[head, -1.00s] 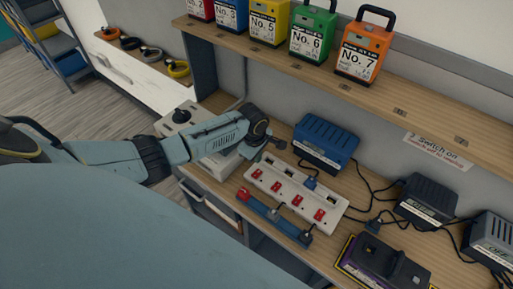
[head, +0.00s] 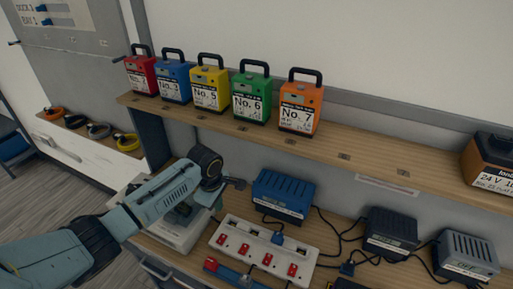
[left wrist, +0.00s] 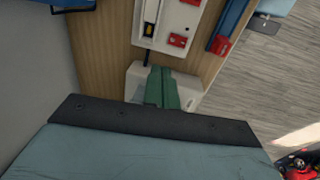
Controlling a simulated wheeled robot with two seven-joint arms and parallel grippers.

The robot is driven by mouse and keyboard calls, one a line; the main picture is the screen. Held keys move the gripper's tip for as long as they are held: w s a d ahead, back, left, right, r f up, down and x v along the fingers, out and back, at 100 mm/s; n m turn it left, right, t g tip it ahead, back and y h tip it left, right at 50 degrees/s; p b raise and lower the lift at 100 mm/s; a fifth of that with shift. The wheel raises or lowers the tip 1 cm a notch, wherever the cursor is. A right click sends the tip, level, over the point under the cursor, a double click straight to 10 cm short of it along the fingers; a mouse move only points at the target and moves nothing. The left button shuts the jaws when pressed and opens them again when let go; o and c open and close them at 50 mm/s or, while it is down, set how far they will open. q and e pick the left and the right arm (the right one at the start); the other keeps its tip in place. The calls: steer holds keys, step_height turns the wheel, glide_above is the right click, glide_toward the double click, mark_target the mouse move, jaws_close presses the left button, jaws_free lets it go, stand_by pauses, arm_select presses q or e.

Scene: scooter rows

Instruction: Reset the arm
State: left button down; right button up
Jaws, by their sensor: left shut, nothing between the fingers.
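My left arm comes in from the lower left in the head view, bent at a dark round wrist joint. My right gripper is not in either view.
The power strip with red switches (head: 262,250) lies on the bench (head: 205,262). Dark and grey chargers (head: 465,255) with cables stand to the right. The shelf (head: 330,152) above holds several coloured numbered batteries (head: 300,105). A grey-white box (head: 165,225) sits behind my arm.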

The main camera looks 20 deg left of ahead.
arm_select(q)
steer(key=s+d+f+m+h, duration=0.1)
steer(key=s+d+m, duration=0.4)
steer(key=s+m, duration=0.15)
steer(key=s+d+f+m, duration=0.1)
steer(key=s+d+m, duration=0.4)
steer(key=s, duration=0.3)
steer(key=s+a+r+m+t, duration=0.1)
steer(key=s+r+m, duration=0.25)
steer(key=s, duration=0.35)
steer(key=s+a+r+m+t, duration=0.1)
steer(key=s+r+m, duration=0.25)
steer(key=s, duration=0.25)
step_height(320, 180, down, 32)
steer(key=s+g+b, duration=0.1)
steer(key=b, duration=0.7)
steer(key=s+a+f+b, duration=0.1)
steer(key=s+f+b, duration=0.2)
steer(key=s+f, duration=0.5)
steer(key=s+a+f+m+g+y+b, duration=0.1)
steer(key=s+f+b, duration=0.3)
steer(key=s+f, duration=0.5)
step_height(320, 180, down, 7)
steer(key=shift+a+r, duration=0.2)
steer(key=shift+a, duration=0.2)
